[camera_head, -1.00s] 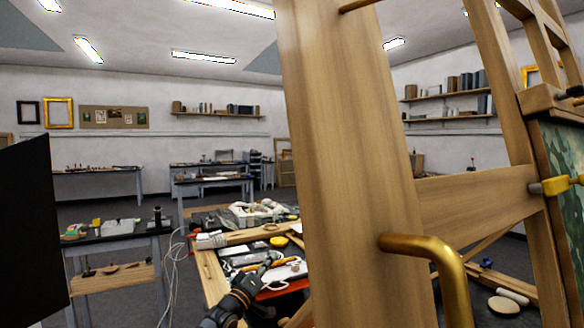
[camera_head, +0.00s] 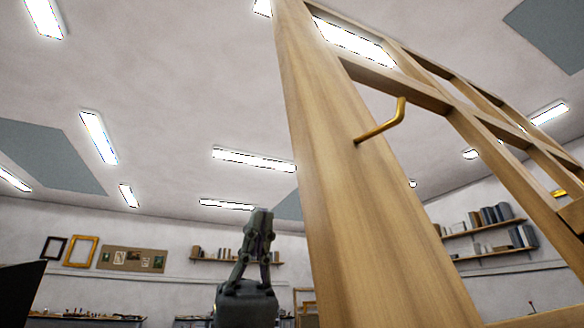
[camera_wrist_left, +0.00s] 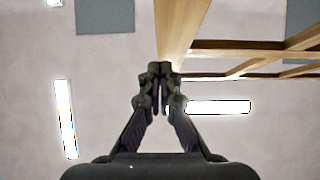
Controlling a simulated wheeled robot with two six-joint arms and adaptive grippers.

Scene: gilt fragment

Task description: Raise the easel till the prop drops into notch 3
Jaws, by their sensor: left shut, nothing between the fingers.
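The wooden easel (camera_head: 350,210) fills the right half of the head view, with a broad upright post leaning up and a lattice frame behind it. A brass bent handle (camera_head: 383,122) sticks out of the post's upper part. The prop and the notches cannot be made out. My left gripper (camera_head: 262,215) points up, left of the post and apart from the handle in the picture. It is shut and empty. In the left wrist view, the gripper (camera_wrist_left: 160,68) has its fingertips together just below the easel's wood (camera_wrist_left: 183,25); I cannot tell whether they touch it. My right gripper is out of view.
A dark panel (camera_head: 20,290) stands at the lower left. Wall shelves (camera_head: 235,262) with books and jars, frames (camera_head: 80,251) and a pinboard (camera_head: 132,259) are far back. The air left of the post is clear up to the ceiling lights (camera_head: 253,160).

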